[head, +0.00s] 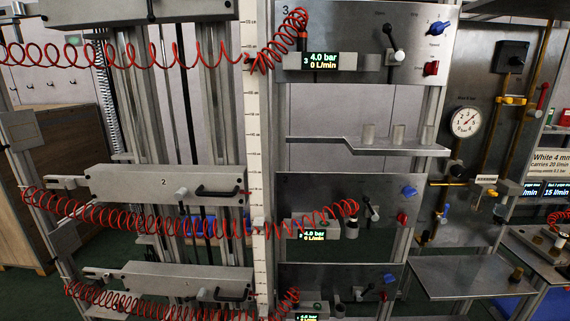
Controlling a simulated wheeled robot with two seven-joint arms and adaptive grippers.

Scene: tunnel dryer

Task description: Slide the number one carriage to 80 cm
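The number one carriage (175,283) is the lowest of the grey carriages, at the bottom left. It has a black handle (236,294) on its right part and a light knob (202,294) beside it. A red coiled hose (130,298) crosses in front of it and hides part of its lower front. A white vertical scale (256,130) with cm marks stands just right of the carriages; its figures are too small to read surely. The carriage sits low beside the scale. Neither of my grippers is in view.
The number two carriage (130,184), with its own hose, is above the first; another carriage (120,9) is at the top. Control panels (350,188) stand right of the scale, with a metal shelf (325,143) between them. A wooden cabinet (65,140) stands behind at left.

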